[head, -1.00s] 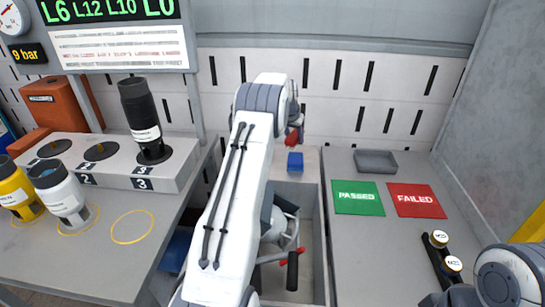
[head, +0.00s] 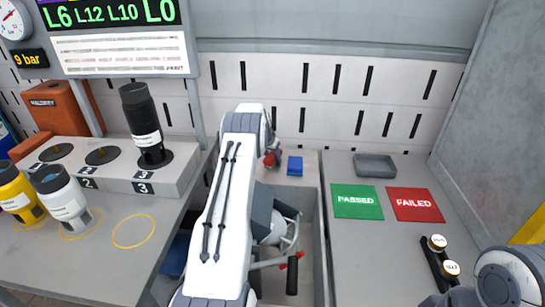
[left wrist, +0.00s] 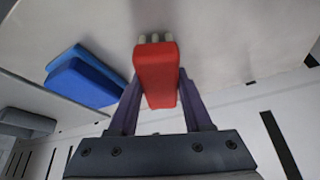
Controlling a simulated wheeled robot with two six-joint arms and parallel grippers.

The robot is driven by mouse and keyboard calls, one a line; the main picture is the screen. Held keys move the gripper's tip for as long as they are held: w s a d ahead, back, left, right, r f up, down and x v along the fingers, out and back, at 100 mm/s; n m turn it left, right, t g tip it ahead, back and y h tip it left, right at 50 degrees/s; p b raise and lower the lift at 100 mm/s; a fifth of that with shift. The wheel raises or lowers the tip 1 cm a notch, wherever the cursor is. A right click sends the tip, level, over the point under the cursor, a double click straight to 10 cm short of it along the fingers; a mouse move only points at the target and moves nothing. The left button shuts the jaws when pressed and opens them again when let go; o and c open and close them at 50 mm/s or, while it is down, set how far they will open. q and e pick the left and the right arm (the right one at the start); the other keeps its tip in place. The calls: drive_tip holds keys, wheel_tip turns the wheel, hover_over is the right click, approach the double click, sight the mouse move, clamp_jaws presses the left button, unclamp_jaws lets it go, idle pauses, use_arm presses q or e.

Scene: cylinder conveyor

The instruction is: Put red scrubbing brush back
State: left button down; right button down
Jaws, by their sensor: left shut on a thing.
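The red scrubbing brush (left wrist: 156,75) is held between the two fingers of my left gripper (left wrist: 157,100) in the left wrist view. Pale bristles show at its far end, close to a light grey surface; I cannot tell whether they touch it. In the head view my left gripper (head: 271,157) is mostly hidden behind my left arm, with a bit of red showing, left of a blue block. The blue block (head: 295,166) lies on the light ledge (head: 306,178) at the back; it also shows in the left wrist view (left wrist: 85,82). My right gripper is not seen.
A deep grey bin (head: 309,220) lies in front of the ledge. To the right are the green PASSED mat (head: 357,201), red FAILED mat (head: 414,204) and a grey tray (head: 375,165). A black bottle (head: 143,125) stands on position 3 at the left.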

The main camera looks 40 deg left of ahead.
use_arm(q)
drive_tip(key=shift+f, duration=0.15)
drive_tip(key=shift+c, duration=1.7)
unclamp_jaws()
